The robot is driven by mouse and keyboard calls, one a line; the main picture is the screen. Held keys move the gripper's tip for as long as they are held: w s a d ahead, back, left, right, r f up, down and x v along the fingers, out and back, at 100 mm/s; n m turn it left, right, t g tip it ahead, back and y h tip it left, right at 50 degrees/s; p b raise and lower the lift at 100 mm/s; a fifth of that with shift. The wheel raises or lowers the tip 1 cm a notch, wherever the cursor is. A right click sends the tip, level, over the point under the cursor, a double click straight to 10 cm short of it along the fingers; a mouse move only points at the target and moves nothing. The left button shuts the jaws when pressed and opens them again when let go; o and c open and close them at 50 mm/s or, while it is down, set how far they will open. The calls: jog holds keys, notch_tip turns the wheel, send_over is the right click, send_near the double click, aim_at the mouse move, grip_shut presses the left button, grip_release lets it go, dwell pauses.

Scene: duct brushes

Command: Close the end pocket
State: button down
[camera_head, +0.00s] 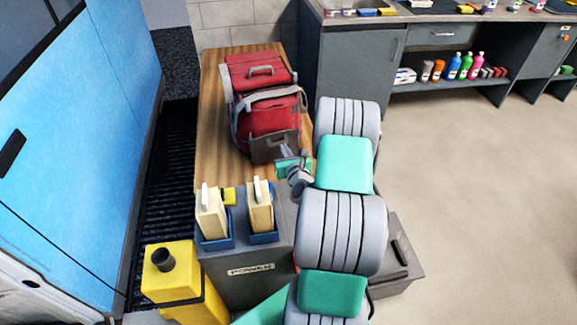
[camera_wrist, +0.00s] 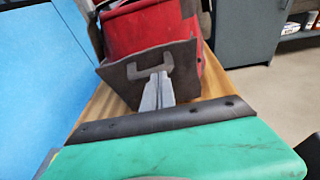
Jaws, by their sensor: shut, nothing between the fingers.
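A red bag (camera_head: 268,115) with grey straps sits on a wooden bench top. At its near end is a dark grey-brown panel (camera_head: 274,148) with a grey handle; I take it for the end pocket's flap. In the wrist view the panel (camera_wrist: 132,71) leans outward from the red body (camera_wrist: 150,30). My gripper (camera_wrist: 157,78) is shut and empty, its fingertips in front of the panel and overlapping the handle in the picture. I cannot tell whether they touch. In the head view my gripper (camera_head: 286,152) is at the panel's near right side.
A red panel (camera_head: 258,70) with a handle is at the bag's far end. Two cream-coloured brushes (camera_head: 260,208) stand in blue holders nearer me, beside a yellow container (camera_head: 172,275). A blue vehicle side (camera_head: 95,130) is at left. Open floor (camera_head: 480,190) lies right.

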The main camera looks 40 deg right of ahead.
aim_at(280, 136)
jog(key=shift+w+d+r+p, duration=0.2)
jog(key=shift+w+r+p, duration=0.3)
jog(key=shift+w+p, duration=0.05)
jog(key=shift+w+d+r+p, duration=0.15)
jog(key=shift+w+r+p, duration=0.3)
jog(key=shift+w+p, duration=0.05)
jog(key=shift+r, duration=0.1)
